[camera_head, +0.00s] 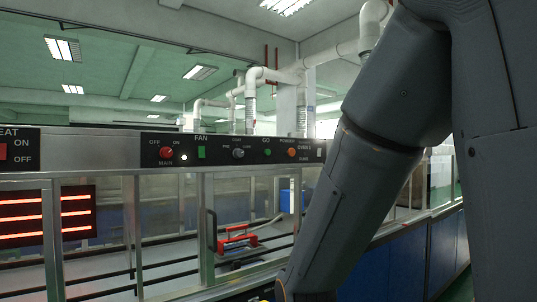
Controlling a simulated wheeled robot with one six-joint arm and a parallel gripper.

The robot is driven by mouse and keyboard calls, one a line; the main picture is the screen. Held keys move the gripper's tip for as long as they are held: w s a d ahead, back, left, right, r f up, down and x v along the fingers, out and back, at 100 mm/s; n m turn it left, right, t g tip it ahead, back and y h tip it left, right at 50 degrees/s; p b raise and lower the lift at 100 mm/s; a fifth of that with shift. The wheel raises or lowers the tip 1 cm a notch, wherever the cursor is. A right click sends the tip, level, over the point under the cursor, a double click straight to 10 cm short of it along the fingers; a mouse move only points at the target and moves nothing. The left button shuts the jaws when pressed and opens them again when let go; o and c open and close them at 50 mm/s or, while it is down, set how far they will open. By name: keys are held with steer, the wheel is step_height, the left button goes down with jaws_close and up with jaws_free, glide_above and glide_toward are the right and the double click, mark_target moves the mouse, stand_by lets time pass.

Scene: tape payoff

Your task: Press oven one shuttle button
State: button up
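A black control panel (220,150) runs along the top of a metal-framed oven housing. It carries a red MAIN knob (166,153), a small white light (183,157), a green FAN switch (201,152), a dark knob (238,153), a green button (267,153) under the word GO, an orange button (292,153) and a pale switch (320,152). Some labels are too small to read, and I cannot make out a shuttle label. My arm passes down in front of the panel's right end. My gripper is out of view.
A second panel (17,150) with a red switch stands at far left. Glowing red heater bars (75,213) show below it. Inside the housing are dark rails (170,263) and a red device (236,241). White pipes (252,90) rise behind. My arm hides much of the right side.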

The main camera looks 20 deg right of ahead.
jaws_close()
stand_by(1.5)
